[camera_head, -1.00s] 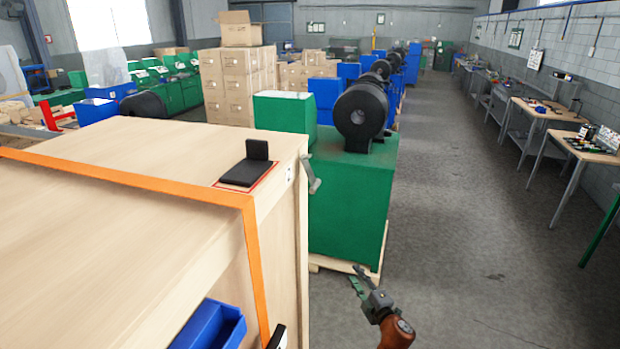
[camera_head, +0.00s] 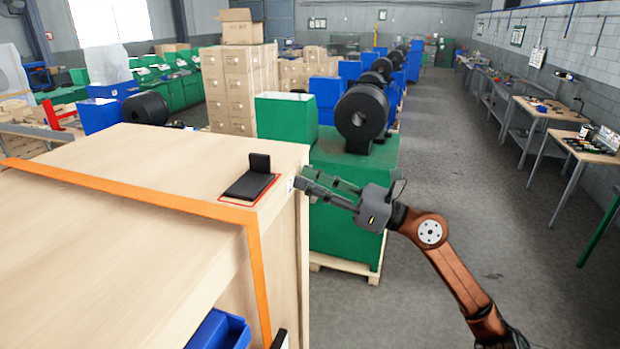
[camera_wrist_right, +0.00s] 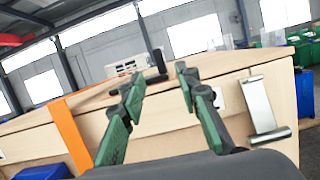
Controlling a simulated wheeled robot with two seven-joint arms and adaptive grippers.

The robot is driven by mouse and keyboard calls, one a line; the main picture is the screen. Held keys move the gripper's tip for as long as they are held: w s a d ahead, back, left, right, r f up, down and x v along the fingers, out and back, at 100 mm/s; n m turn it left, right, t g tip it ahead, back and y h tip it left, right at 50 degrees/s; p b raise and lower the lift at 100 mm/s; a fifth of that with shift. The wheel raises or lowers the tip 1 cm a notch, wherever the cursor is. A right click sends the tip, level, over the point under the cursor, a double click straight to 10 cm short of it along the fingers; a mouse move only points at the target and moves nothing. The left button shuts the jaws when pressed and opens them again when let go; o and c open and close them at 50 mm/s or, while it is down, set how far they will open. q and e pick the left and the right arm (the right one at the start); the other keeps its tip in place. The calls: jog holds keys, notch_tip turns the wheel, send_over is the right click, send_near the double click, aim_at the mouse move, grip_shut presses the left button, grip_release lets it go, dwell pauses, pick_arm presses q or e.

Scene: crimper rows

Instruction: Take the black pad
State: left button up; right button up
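The black pad (camera_head: 250,186) lies flat near the right corner of the wooden crate top (camera_head: 150,165), inside a red outline, with an upright black piece (camera_head: 259,163) at its far end. My right gripper (camera_head: 304,181) reaches in from the right, its fingers just beside the crate's right edge and apart from the pad. In the right wrist view its two green-and-black fingers (camera_wrist_right: 157,78) are spread with nothing between them. The black pad (camera_wrist_right: 156,76) shows small and edge-on beyond the gap. My left gripper is not in view.
An orange strip (camera_head: 140,190) runs over the crate. A metal latch (camera_wrist_right: 258,104) is on its side. A blue bin (camera_head: 217,331) sits low at the front. A green machine (camera_head: 345,215) stands behind my right gripper. The aisle at right is clear.

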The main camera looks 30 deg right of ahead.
aim_at(270, 163)
jog(key=shift+n+g, duration=0.3)
jog(key=p+x, duration=0.7)
jog(key=x, duration=0.2)
jog(key=shift+w+a+r, duration=0.15)
jog(key=shift+r, duration=0.1)
jog(key=shift+p+x, duration=0.3)
jog(key=shift+x, duration=0.45)
jog(key=shift+f, duration=0.1)
jog(key=shift+c, duration=0.5)
grip_shut()
